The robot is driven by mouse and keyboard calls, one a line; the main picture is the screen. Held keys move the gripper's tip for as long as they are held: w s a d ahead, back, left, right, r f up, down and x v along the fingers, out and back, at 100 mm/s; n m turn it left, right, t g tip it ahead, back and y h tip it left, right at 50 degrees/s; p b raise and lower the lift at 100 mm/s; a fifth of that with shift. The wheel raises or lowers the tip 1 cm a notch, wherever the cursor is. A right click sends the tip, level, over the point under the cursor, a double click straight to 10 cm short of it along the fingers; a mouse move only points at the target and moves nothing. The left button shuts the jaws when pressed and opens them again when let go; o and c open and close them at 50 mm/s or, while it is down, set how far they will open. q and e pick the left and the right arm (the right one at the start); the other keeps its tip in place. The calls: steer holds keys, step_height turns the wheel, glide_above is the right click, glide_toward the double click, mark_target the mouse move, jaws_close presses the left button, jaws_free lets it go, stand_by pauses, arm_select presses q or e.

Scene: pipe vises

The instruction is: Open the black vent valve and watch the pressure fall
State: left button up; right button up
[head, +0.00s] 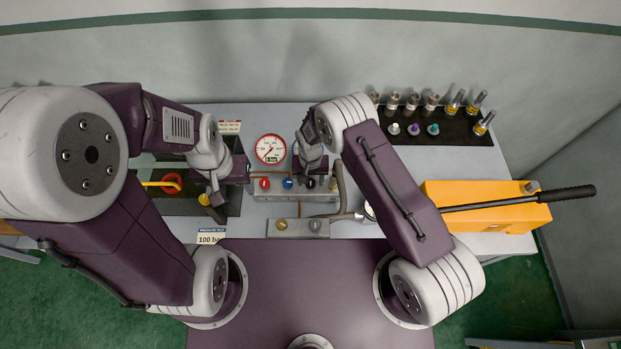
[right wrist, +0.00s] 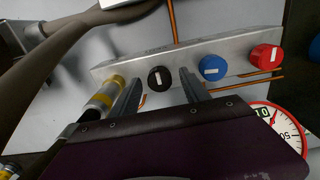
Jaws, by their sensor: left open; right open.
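The black vent valve knob (right wrist: 160,79) has a white mark and sits on a grey metal manifold block (right wrist: 110,70) in the right wrist view. My right gripper (right wrist: 160,78) is open, with one finger to each side of the black knob in that view; contact cannot be told. In the head view my right gripper (head: 311,176) partly covers the black knob. The round white pressure gauge (head: 270,149) has a red rim; its exact reading is too small to tell. My left gripper (head: 215,190) is open, away to the left of the manifold.
A blue knob (right wrist: 212,68) and a red knob (right wrist: 266,57) stand beside the black one. A "100 bar" sign (head: 211,237) stands at the front. A yellow pump (head: 480,205) with a long handle is at right. Fittings stand on a black mat (head: 460,130) behind it.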

jaws_close()
